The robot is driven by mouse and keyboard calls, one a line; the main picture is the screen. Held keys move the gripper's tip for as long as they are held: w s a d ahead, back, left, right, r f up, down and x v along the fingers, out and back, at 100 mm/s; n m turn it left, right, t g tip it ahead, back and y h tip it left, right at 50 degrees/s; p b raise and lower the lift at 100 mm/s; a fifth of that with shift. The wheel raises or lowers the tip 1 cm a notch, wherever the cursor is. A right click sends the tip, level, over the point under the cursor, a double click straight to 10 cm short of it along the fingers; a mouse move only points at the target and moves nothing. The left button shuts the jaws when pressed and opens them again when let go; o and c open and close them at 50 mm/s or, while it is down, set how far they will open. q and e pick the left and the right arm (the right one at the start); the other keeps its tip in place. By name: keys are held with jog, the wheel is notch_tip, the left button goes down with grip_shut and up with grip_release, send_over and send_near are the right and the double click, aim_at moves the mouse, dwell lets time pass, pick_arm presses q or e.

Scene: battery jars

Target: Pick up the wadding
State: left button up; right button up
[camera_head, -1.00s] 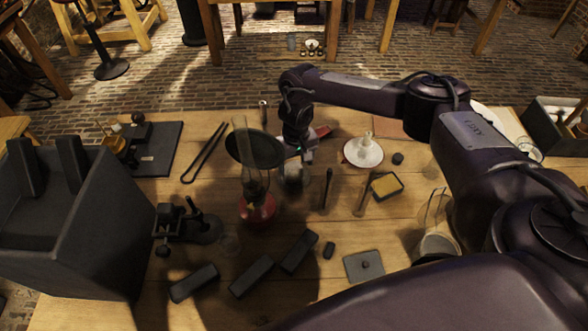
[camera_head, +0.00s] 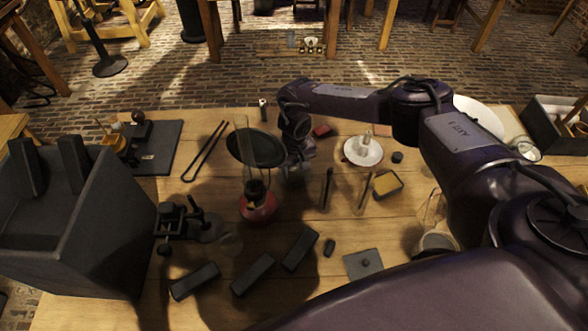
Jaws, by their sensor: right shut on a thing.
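My right gripper (camera_head: 296,166) is over the middle of the wooden table, just right of the glass lamp chimney and the dark round disc. It points down and is shut on a pale, dim lump (camera_head: 293,173), which I take to be the wadding. The lump is in shadow and small, so its outline and whether it touches the table are hard to tell. My left gripper is not in view.
A red-based lamp (camera_head: 257,205) with a tall glass stands close left of the gripper. A white saucer (camera_head: 363,151), a yellow block in a dark tray (camera_head: 387,184) and thin upright rods (camera_head: 327,188) stand to the right. Dark bars (camera_head: 253,274) lie in front.

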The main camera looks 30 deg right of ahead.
jog(key=shift+r, duration=0.1)
notch_tip(320, 180, up, 20)
jog(key=p, duration=0.1)
jog(key=shift+p, duration=0.35)
